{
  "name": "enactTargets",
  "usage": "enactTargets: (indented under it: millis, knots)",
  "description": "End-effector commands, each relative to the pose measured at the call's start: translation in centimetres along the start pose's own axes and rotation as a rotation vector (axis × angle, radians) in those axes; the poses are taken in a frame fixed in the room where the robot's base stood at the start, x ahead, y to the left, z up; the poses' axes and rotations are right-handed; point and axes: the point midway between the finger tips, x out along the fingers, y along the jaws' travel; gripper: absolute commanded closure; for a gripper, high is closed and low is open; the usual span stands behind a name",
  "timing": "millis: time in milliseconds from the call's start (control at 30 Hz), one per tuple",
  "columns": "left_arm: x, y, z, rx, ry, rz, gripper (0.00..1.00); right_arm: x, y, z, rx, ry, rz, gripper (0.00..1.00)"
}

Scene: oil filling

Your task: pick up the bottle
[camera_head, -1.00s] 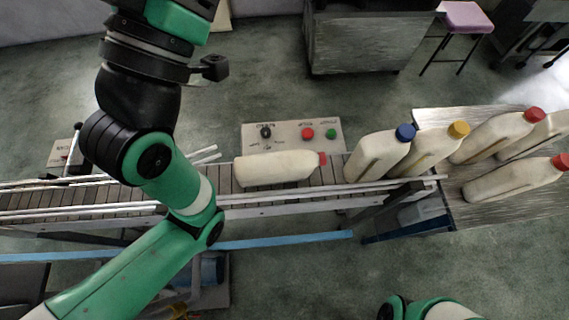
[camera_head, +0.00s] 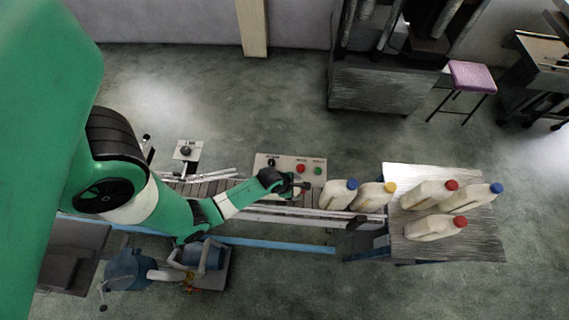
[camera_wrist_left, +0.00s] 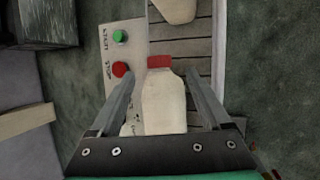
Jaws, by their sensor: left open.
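A cream bottle with a red cap (camera_wrist_left: 163,100) lies between the two spread fingers of my left gripper (camera_wrist_left: 161,82) in the left wrist view. The gripper is open, with a finger on either side of the bottle. I cannot tell whether either finger touches it. In the head view my left gripper (camera_head: 296,187) is over the conveyor (camera_head: 212,188), in front of the control panel. My arm hides the red-capped bottle there. My right gripper is not in view.
A blue-capped bottle (camera_head: 338,195) and a yellow-capped bottle (camera_head: 373,196) are at the conveyor's right end. A metal table (camera_head: 470,235) beyond holds several more bottles. The control panel (camera_head: 267,158) with buttons stands close behind the conveyor.

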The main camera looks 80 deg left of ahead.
Motion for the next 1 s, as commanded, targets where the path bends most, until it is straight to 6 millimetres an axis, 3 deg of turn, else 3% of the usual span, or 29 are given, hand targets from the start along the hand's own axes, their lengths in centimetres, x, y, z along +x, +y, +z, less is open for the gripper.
enactTargets:
  millis: [33, 200, 400, 533, 833, 1000]
  knots:
    - [1.0, -0.1, -0.1, 0.001, 0.000, 0.000, 0.19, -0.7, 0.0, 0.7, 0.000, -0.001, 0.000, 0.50]
    - [1.3, 0.0, 0.0, 0.003, -0.001, 0.000, 0.19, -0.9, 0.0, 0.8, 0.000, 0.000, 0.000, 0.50]
    - [5.2, -0.1, -0.2, 0.004, -0.001, 0.000, 0.19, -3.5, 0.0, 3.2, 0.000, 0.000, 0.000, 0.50]
    - [6.5, 0.0, 0.1, 0.004, 0.000, -0.001, 0.19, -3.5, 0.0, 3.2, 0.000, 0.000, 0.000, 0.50]
    - [6.9, 0.1, 0.2, 0.005, -0.001, 0.000, 0.19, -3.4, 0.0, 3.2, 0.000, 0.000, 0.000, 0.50]
    - [6.9, 0.1, 0.2, 0.005, -0.001, 0.000, 0.50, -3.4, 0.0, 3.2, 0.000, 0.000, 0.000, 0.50]
